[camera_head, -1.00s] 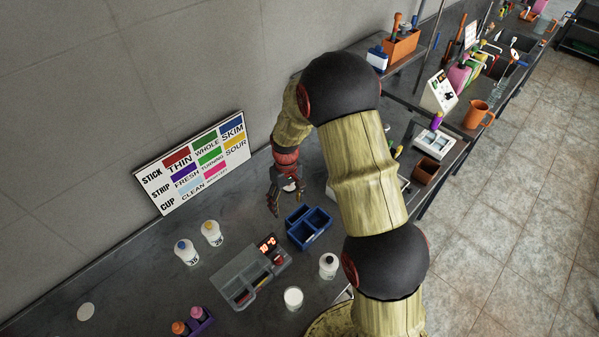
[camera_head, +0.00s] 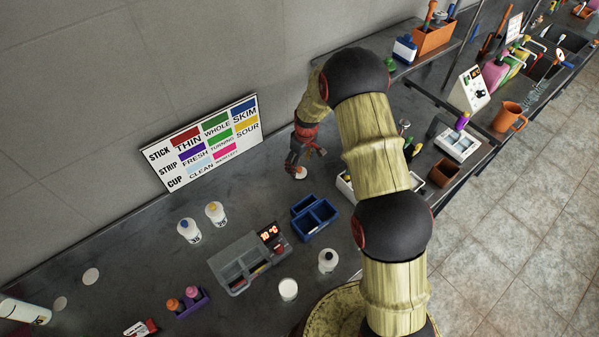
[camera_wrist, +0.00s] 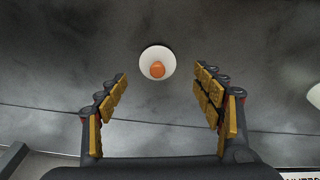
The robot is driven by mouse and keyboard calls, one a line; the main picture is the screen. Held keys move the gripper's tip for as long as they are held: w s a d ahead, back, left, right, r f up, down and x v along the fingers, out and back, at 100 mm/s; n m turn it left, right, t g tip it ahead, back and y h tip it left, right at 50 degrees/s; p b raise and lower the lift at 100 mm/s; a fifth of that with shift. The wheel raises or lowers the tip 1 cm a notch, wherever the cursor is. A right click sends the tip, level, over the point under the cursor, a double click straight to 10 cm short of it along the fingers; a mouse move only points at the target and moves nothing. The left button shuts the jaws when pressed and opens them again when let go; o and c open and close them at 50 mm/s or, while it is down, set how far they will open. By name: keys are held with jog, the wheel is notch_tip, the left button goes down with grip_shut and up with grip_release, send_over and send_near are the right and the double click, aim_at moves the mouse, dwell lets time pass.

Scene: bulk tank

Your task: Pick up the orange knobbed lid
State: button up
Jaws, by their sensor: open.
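A small round white lid with an orange knob (camera_wrist: 157,67) lies on the dark counter in the wrist view. It sits between and slightly beyond the fingertips of my gripper (camera_wrist: 160,77), which is open and empty. The knob faces the camera, and neither finger appears to touch the lid. In the head view my gripper (camera_head: 306,158) points down over the counter near the wall, with the small white lid (camera_head: 300,173) just below its fingers. The lid's height gap from the fingers is hard to tell.
A blue divided bin (camera_head: 314,222) stands in front of the gripper. A grey tray (camera_head: 240,263) with a red display and several white bottles stand to the left. A colour-label board (camera_head: 202,145) leans on the wall.

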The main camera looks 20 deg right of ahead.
aim_at(299, 168)
jog(key=shift+w+f, duration=0.25)
jog(key=shift+f, duration=1)
jog(key=shift+w+f, duration=0.2)
jog(key=shift+f, duration=1)
jog(key=c, duration=0.3)
jog(key=c, duration=0.7)
